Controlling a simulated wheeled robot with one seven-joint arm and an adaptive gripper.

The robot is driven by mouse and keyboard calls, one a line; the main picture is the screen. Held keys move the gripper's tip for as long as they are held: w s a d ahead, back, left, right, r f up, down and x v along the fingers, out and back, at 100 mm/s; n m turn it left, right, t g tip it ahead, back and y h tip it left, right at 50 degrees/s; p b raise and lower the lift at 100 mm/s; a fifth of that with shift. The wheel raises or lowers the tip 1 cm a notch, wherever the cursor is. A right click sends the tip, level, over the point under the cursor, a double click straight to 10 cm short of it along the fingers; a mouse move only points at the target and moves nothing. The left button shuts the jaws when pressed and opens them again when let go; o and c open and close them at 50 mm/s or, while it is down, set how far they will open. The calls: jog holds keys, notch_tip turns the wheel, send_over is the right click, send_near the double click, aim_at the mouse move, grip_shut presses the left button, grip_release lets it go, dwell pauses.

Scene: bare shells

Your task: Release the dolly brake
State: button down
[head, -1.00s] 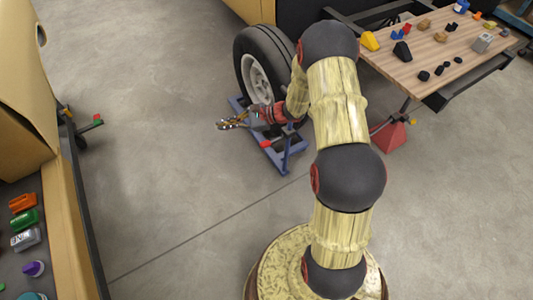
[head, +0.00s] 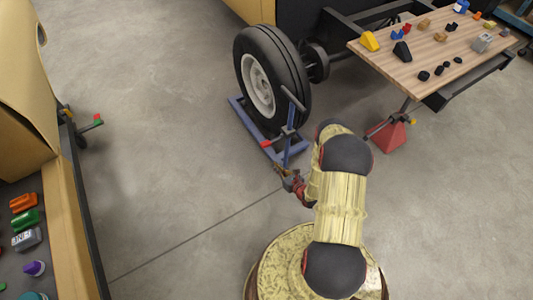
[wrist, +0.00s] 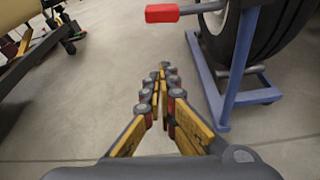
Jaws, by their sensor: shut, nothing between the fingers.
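The blue wheel dolly (head: 247,122) stands on the floor around the bottom of a large black tyre (head: 281,75). A lever with a red grip (head: 266,144) sticks out leftward from the dolly's near end. In the wrist view the red grip (wrist: 162,13) shows at the top, lying about level, on a thin grey rod. My gripper (head: 280,168) is just in front of the dolly's near end, apart from the lever. In the wrist view my gripper (wrist: 162,72) is shut and empty, its fingertips together below the red grip. The dolly's far side is hidden by the tyre.
A wooden table (head: 415,70) with small coloured blocks stands at the upper right, near a red wedge stand (head: 389,137). A tan body shell (head: 20,100) and a bench with coloured items line the left. The floor between is clear.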

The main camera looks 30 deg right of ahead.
jog(key=shift+w, duration=0.1)
jog(key=b+x, duration=0.3)
jog(key=x, duration=0.7)
jog(key=shift+d+r+b, duration=0.1)
jog(key=shift+r+b, duration=0.05)
jog(key=shift+r, duration=0.85)
jog(key=shift+d+r+b, duration=0.15)
jog(key=shift+r, duration=0.8)
jog(key=shift+r, duration=0.1)
